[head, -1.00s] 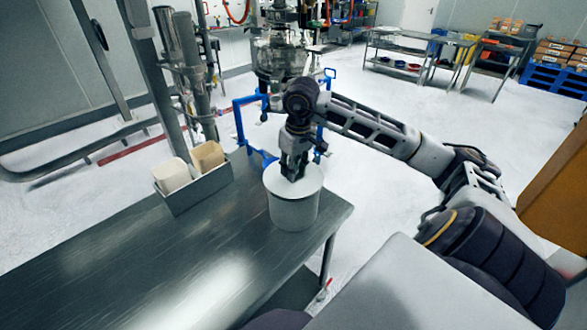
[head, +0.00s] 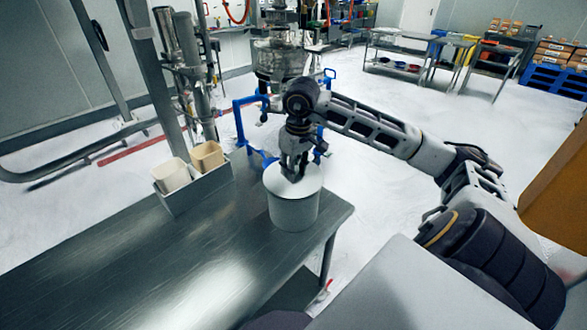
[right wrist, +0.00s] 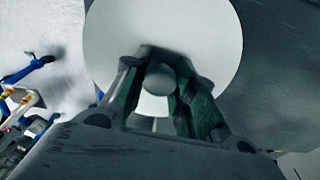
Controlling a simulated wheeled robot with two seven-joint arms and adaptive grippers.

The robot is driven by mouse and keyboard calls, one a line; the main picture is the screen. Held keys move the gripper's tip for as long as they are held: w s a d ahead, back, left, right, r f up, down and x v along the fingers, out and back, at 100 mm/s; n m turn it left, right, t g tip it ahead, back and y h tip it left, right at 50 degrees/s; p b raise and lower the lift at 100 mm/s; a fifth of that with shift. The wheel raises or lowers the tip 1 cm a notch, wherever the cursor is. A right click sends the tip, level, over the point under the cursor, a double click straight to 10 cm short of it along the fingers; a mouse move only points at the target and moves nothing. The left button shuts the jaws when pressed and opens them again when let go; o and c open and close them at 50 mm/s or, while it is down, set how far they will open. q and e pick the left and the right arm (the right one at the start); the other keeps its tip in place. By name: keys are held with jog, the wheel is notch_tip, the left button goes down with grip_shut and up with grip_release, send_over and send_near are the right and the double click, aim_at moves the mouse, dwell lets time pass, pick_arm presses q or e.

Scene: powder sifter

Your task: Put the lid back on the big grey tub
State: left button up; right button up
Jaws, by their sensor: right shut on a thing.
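The big grey tub (head: 293,213) stands upright on the metal table near its far right corner. The pale round lid (head: 310,178) lies over the tub's mouth, level as far as I can see. In the right wrist view the lid (right wrist: 205,35) fills the upper middle, with a round knob (right wrist: 160,79) at its centre. My right gripper (head: 293,175) points down from above and is shut on the lid's knob, with a finger on each side in the wrist view (right wrist: 157,92). Whether the rim sits fully flush cannot be told. My left gripper is not in view.
A metal tray (head: 203,191) with two cream containers (head: 207,156) stands on the table (head: 150,260) left of the tub. A sifter machine with blue handles (head: 240,118) stands behind. The table's front left is clear.

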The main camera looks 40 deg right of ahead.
dwell(0.5)
dwell(0.3)
jog(key=o, duration=1.1)
jog(key=shift+o, duration=0.5)
jog(key=o, duration=0.4)
jog(key=shift+r, duration=0.1)
jog(key=shift+r+p, duration=2.1)
jog(key=shift+r, duration=1.3)
jog(key=shift+c, duration=0.3)
